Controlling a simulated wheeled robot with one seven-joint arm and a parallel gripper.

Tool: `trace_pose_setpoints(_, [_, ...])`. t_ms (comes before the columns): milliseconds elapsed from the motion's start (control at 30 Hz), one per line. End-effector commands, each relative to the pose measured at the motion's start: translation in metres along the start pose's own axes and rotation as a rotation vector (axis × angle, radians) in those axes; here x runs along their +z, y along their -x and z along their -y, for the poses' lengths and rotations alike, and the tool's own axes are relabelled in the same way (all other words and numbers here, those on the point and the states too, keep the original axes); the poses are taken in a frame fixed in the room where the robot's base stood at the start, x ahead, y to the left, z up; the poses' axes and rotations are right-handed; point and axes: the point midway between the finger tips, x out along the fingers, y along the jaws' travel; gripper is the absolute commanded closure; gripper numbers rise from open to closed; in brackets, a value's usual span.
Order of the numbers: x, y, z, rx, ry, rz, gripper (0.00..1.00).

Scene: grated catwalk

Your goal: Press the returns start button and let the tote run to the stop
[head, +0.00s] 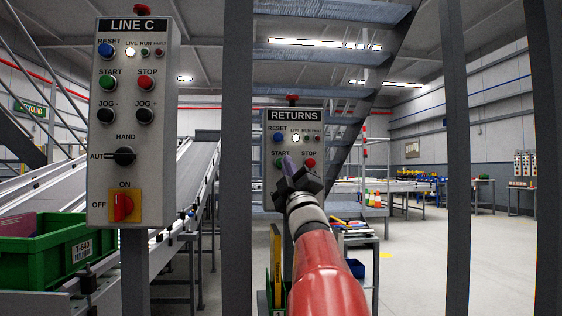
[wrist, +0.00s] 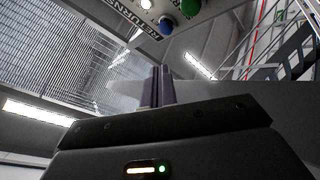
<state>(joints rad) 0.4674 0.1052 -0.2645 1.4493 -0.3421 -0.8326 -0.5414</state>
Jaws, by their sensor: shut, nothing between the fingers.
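The RETURNS panel (head: 293,118) is a grey box on a post behind the railing bars. The green button also shows at the top of the wrist view (wrist: 190,6). My gripper (head: 288,163) is shut and empty, its tips overlapping the panel beside START; contact cannot be told. In the wrist view the fingers (wrist: 156,86) are together, below the panel.
The LINE C panel (head: 135,75) with its own START button (head: 107,83) stands nearer at left. Upright railing bars (head: 236,200) flank my arm, with another (head: 457,200) at right. The RETURNS panel's white LIVE lamp (head: 295,138) is lit; its RUN lamp looks dark.

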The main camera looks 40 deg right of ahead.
Motion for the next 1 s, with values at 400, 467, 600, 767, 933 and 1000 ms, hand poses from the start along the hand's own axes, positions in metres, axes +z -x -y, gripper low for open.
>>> trace_pose_setpoints(400, [0.029, -0.042, 0.028, -0.001, -0.001, 0.001, 1.0])
trace_pose_setpoints(467, [0.032, -0.045, 0.031, -0.001, -0.001, 0.001, 1.0])
trace_pose_setpoints(600, [0.036, -0.05, 0.035, 0.0, -0.001, 0.001, 1.0])
trace_pose_setpoints(767, [0.038, -0.052, 0.037, 0.0, -0.002, 0.001, 1.0])
trace_pose_setpoints(933, [0.038, -0.052, 0.037, 0.0, -0.002, 0.001, 1.0])
trace_pose_setpoints(1000, [0.038, -0.052, 0.037, 0.0, -0.002, 0.001, 1.0])
